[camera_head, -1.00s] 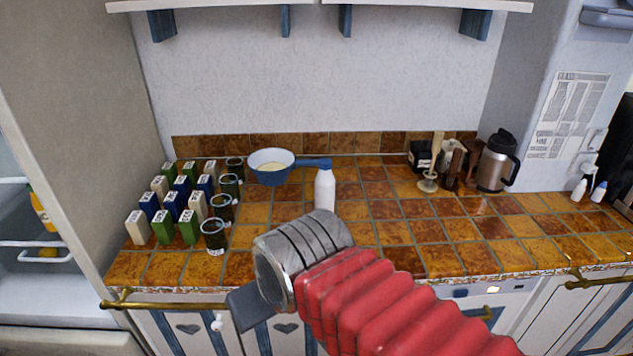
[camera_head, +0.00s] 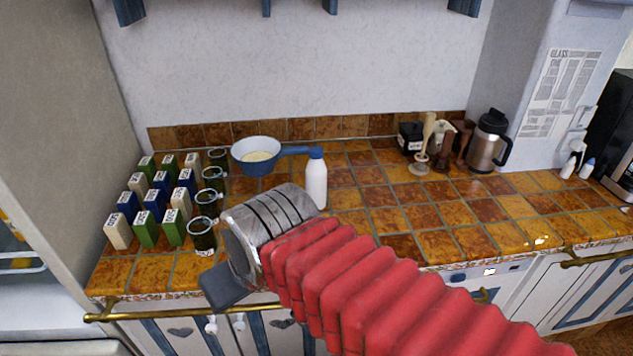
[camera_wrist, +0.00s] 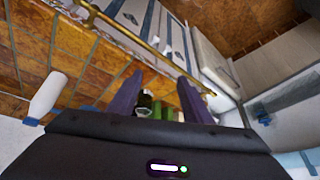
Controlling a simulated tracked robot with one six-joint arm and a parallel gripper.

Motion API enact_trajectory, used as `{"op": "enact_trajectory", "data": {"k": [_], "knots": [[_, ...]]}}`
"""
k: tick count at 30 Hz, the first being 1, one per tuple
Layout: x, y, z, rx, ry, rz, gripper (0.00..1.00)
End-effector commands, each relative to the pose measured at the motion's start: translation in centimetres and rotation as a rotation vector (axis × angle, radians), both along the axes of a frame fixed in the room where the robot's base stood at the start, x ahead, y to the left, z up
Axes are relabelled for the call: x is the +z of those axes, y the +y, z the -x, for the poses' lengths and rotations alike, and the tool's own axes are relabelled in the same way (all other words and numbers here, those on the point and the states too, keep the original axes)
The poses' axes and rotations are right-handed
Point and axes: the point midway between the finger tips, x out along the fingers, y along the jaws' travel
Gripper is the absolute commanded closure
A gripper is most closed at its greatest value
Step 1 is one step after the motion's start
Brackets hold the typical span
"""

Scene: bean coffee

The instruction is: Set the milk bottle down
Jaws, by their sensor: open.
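The milk bottle (camera_head: 316,186), white with a blue cap, stands upright on the brown tiled counter (camera_head: 395,213), just in front of the blue pan's handle. My wrist hides a little of its lower left edge. In the wrist view the bottle (camera_wrist: 48,92) shows at the left, upside down and clear of my fingers. My gripper (camera_wrist: 158,82) is open, its two dark fingers apart with nothing held between them. In the head view my gripper (camera_head: 222,286) is mostly hidden behind the wrist, near the counter's front edge and left of the bottle.
A blue pan (camera_head: 243,164) with pale contents sits behind the bottle. Several cartons (camera_head: 145,229) and jars (camera_head: 202,235) stand at the left. A steel jug (camera_head: 486,148) and coffee tools (camera_head: 446,153) are at the back right. Tiles right of the bottle are clear. A brass rail (camera_head: 130,315) runs along the front.

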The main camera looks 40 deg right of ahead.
Motion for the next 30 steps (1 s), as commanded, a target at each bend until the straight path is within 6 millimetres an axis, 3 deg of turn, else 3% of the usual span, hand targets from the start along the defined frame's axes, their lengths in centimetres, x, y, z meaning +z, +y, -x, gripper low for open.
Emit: {"op": "enact_trajectory", "data": {"k": [9,19,26,30], "knots": [[-3.8,0.9,-0.3,-0.267,0.202,-0.289,0.32],[-6.0,1.3,-2.8,-0.648,0.399,-0.745,0.32],[-6.1,-0.6,-6.2,-0.907,0.469,-1.094,0.32],[-5.9,-3.1,-8.5,-1.059,0.480,-1.319,0.32]]}}
